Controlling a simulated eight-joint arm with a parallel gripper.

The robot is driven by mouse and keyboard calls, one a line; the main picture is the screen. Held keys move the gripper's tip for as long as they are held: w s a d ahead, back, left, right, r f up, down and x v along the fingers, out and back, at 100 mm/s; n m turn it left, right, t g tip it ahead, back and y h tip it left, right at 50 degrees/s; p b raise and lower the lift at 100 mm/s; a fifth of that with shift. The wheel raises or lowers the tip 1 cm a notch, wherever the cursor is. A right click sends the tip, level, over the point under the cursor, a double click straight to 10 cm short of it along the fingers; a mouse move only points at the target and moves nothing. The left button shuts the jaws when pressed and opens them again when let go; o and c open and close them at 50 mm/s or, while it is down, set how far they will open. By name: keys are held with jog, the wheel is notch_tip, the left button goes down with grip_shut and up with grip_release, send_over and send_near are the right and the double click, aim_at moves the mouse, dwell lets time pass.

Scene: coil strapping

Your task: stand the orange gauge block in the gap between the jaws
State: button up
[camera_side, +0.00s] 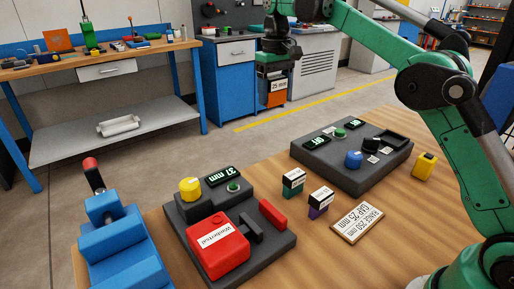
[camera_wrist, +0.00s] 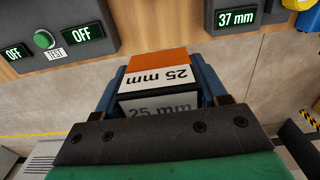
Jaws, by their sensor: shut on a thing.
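My gripper (camera_wrist: 162,92) is shut on the orange gauge block (camera_wrist: 165,62), between dark blue fingers in the wrist view. The block has a white band reading "25 mm". In the side view the block (camera_side: 276,98) hangs below my gripper (camera_side: 275,75), raised above the bench at the back, apart from everything. The dark fixture (camera_side: 186,228) stands at the front left of the bench, with a red labelled housing (camera_side: 220,252), a black upright piece (camera_side: 250,231) and a red bar (camera_side: 272,213). I cannot tell for certain which of these pieces are the jaws.
The fixture's display (camera_side: 219,176) reads 37 mm, beside a yellow knob (camera_side: 190,189). Green-white (camera_side: 293,183) and purple-white (camera_side: 320,202) blocks stand between it and a dark test box (camera_side: 350,180). A card (camera_side: 357,221), a yellow item (camera_side: 424,166) and a blue vise (camera_side: 115,245) are also there.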

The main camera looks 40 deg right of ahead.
aim_at(271, 176)
jog(key=shift+f, duration=0.1)
notch_tip(271, 176, down, 19)
jog(key=shift+f, duration=0.2)
dwell(0.5)
jog(key=shift+f, duration=0.25)
jog(key=o, duration=1.3)
jog(key=shift+r, duration=0.1)
